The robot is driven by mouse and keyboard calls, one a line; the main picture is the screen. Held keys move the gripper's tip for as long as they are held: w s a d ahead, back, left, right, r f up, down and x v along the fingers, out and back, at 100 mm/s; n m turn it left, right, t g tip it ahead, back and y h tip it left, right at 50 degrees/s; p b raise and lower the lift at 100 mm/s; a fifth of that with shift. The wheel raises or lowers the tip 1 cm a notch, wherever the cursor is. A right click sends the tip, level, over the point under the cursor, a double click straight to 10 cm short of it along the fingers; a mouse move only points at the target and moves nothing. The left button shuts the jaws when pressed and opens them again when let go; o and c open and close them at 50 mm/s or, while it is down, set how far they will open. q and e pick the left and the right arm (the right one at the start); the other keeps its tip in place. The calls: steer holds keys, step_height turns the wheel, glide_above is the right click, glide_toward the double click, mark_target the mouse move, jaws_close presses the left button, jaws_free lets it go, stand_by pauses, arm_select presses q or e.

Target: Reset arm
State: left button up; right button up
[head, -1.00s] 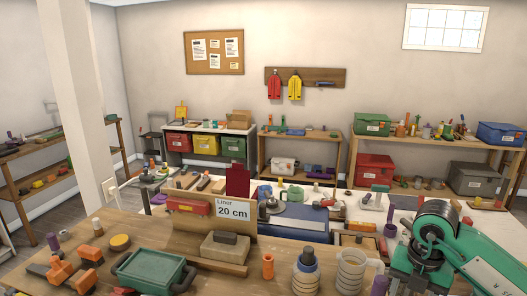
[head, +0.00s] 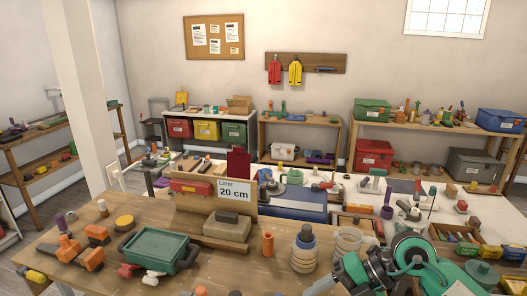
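My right arm (head: 405,262), green with dark grey joints, shows at the lower right of the head view. It reaches over the right end of the near wooden table and hides part of it. No fingers of my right gripper can be made out. My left arm and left gripper do not show. The near table (head: 120,225) holds a green tray with dark handles (head: 160,250), orange clamps (head: 84,258), a tan block (head: 227,227) and a "Liner 20 cm" sign (head: 234,190).
An orange cylinder (head: 268,244), a ringed stack (head: 304,255) and a clear ringed jar (head: 346,243) stand left of my arm. Behind is a white table (head: 350,200) with many small parts. A shelf (head: 40,170) stands at the left, and a white pillar (head: 85,90) rises there.

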steer(key=a+r+m+t+y, duration=0.5)
steer(key=r+m+t+y, duration=0.2)
steer(key=r+t+y, duration=0.3)
steer(key=w+d+f+m+t+h, duration=0.25)
steer(key=d+m+t+h, duration=0.3)
steer(key=m+h, duration=0.3)
steer(key=w+d+f+m+t+h, duration=0.25)
steer(key=d+m+t+h, duration=0.35)
steer(key=m, duration=0.4)
steer(key=s+d+f+m+g+h, duration=0.2)
steer(key=f+m+g+h, duration=0.1)
steer(key=f, duration=0.3)
steer(key=s+d+f+m+g+h, duration=0.2)
steer(key=f+g+h, duration=0.1)
steer(key=f, duration=0.3)
steer(key=s+f+g, duration=1.2)
steer(key=s+f, duration=0.5)
steer(key=s, duration=0.3)
step_height(320, 180, down, 28)
steer(key=s+d+f+g, duration=0.2)
steer(key=s+d+f, duration=0.1)
steer(key=s+f, duration=1.7)
steer(key=shift+d+f, duration=0.2)
steer(key=shift+f, duration=0.4)
